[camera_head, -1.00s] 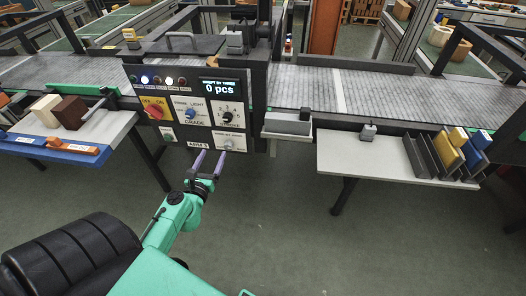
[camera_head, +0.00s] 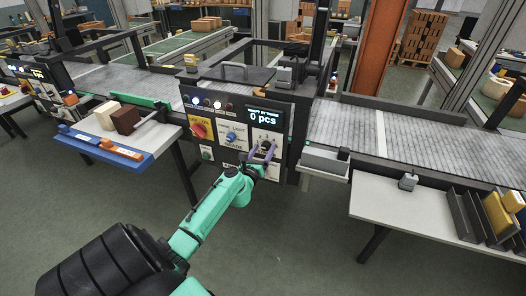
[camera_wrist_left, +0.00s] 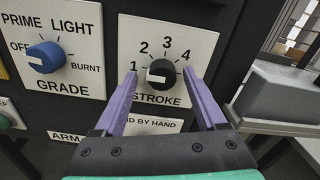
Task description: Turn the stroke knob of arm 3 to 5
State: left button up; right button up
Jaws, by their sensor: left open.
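The stroke knob (camera_wrist_left: 161,72) is black, on a white plate marked 1, 2, 3 and 4 in the left wrist view. Its white pointer aims left, by the 1. No 5 shows; my right-hand finger covers the plate's lower right. In the head view the knob (camera_head: 266,145) is on the black control panel (camera_head: 217,103), its ARM label partly hidden. My left gripper (camera_wrist_left: 160,74) is open, its purple fingers spread left and right of the knob with gaps. It also shows in front of the panel in the head view (camera_head: 261,154). My right gripper is out of view.
The blue grade knob (camera_wrist_left: 46,57) is left of the stroke plate. A red OFF/ON switch (camera_head: 199,130) is further left. A grey box (camera_wrist_left: 283,92) stands right of the panel. A side table (camera_head: 165,140) holds bricks at left; another (camera_head: 400,207) is at right.

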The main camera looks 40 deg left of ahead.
pick_arm(q)
jog(key=shift+s+d+r, duration=0.1)
jog(key=shift+d, duration=0.05)
jog(key=shift+c, duration=1.2)
grip_shut()
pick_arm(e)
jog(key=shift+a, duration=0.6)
